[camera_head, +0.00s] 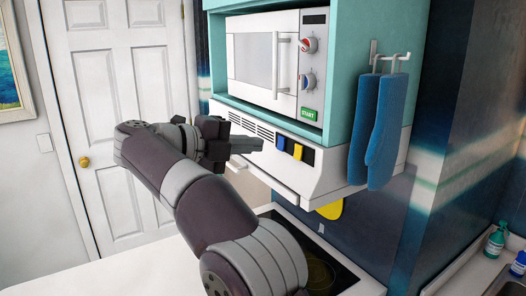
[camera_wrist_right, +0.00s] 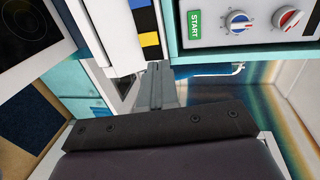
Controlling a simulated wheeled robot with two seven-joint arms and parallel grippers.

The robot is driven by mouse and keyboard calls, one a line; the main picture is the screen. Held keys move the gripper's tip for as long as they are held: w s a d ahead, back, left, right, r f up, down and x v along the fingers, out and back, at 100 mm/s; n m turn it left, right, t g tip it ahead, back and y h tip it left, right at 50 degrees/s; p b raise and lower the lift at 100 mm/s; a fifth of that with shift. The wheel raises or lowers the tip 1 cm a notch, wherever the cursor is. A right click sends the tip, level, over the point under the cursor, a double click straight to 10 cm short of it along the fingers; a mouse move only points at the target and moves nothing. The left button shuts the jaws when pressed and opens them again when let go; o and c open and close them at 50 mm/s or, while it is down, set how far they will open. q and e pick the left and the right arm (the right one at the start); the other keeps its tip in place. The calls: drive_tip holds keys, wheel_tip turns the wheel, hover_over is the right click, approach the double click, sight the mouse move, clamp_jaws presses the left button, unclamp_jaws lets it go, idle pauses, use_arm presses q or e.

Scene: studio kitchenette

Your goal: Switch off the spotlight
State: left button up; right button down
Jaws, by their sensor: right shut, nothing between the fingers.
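The range hood (camera_head: 330,179) is a white unit under the microwave, with a dark panel on its front. A blue switch (camera_head: 281,144) and a yellow switch (camera_head: 297,151) sit side by side on that panel. In the wrist view the yellow switch (camera_wrist_right: 150,39) is just beyond my fingertips, with part of the blue switch (camera_wrist_right: 147,13) above it. My right gripper (camera_head: 258,145) is shut and empty, just left of the blue switch in the head view; contact cannot be told. The spotlight itself cannot be made out; the hood's underside is hidden.
A microwave (camera_head: 265,57) with two knobs and a green START button stands above the hood. Blue oven mitts (camera_head: 379,130) hang on its right. A dark cooktop (camera_head: 325,255) lies below. Bottles (camera_head: 496,241) stand at the far right by the sink.

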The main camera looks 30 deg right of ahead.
drive_tip(key=r+v, duration=0.1)
drive_tip(key=v, duration=0.4)
drive_tip(key=w+a+n+t+y, duration=0.2)
drive_tip(key=w+a+n+t, duration=0.1)
drive_tip(key=w+n+t, duration=0.45)
drive_tip(key=w+a+n+t+y, duration=0.2)
drive_tip(key=w+a+n+t, duration=0.2)
drive_tip(key=w+n+t, duration=0.35)
drive_tip(key=w+a+f+n+y, duration=0.1)
drive_tip(key=a+f+n+y, duration=0.3)
drive_tip(key=f+n+y, duration=0.25)
drive_tip(key=w+a+f+n+y, duration=0.1)
drive_tip(key=a+f+n+y, duration=0.2)
drive_tip(key=f+n+y, duration=0.4)
drive_tip(key=s+d+f+n+g, duration=0.2)
drive_tip(key=s+f+n+g, duration=0.55)
drive_tip(key=s+f, duration=1.15)
use_arm(q)
drive_tip(key=shift+r, duration=0.2)
use_arm(e)
drive_tip(key=s+d+f+g+h, duration=0.1)
drive_tip(key=s+d+f+g, duration=0.2)
drive_tip(key=s, duration=0.5)
drive_tip(key=s+d+f+g, duration=0.4)
drive_tip(key=s+d+f, duration=0.1)
drive_tip(key=s, duration=0.4)
drive_tip(key=shift+s+d+f+m+h, duration=0.3)
drive_tip(key=shift+d+f+h, duration=0.05)
drive_tip(key=shift+d, duration=0.05)
